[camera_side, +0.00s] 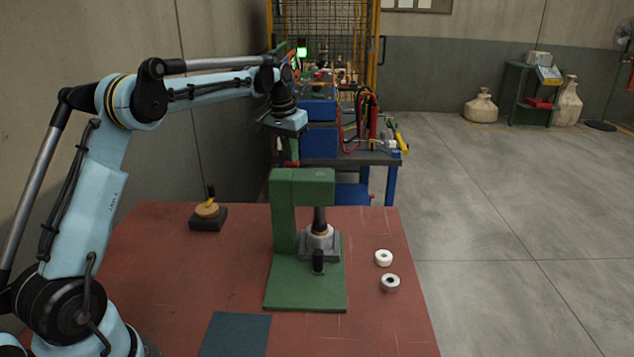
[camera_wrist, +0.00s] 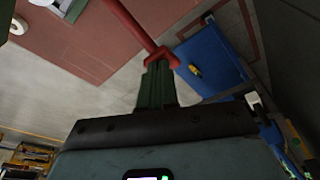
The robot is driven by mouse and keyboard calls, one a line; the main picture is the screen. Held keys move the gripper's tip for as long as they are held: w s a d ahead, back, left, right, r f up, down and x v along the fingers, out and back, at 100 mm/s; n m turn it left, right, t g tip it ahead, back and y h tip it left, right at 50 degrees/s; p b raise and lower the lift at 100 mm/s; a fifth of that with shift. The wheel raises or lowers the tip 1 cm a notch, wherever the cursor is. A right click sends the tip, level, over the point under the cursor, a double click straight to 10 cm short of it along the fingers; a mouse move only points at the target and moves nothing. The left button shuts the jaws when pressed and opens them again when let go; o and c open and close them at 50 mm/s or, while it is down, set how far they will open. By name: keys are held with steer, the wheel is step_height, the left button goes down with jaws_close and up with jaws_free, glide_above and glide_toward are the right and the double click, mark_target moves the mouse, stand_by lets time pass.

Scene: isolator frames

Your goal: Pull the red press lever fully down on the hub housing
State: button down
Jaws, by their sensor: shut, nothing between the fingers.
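The green press (camera_side: 287,212) stands upright on the red table. Its dark ram (camera_side: 319,217) reaches down to a pale hub part seated in a grey housing (camera_side: 319,246). The red lever (camera_side: 292,150) shows as a short piece above and behind the press head. In the wrist view the red lever (camera_wrist: 134,24) runs from the upper left to a red crosspiece at my fingertips. My gripper (camera_side: 291,135) is above the lever; its green fingers (camera_wrist: 158,72) are shut with nothing between them. The fingertips appear to meet the crosspiece, but I cannot tell whether they touch.
A black block with a wooden disc (camera_side: 207,212) sits left of the press. Two white rings (camera_side: 383,257) (camera_side: 390,283) lie to its right. A dark mat (camera_side: 236,334) lies at the front. A blue workbench (camera_side: 320,143) with equipment stands behind the table.

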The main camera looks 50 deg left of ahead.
steer(key=shift+f, duration=0.2)
steer(key=shift+x, duration=1.15)
steer(key=shift+a+f, duration=0.15)
steer(key=shift+f, duration=0.1)
steer(key=shift+r, duration=0.1)
steer(key=d+v, duration=0.1)
steer(key=v, duration=1.1)
steer(key=shift+w+d+r, duration=0.2)
steer(key=shift+d+r, duration=0.05)
steer(key=shift+d, duration=0.1)
stand_by(0.7)
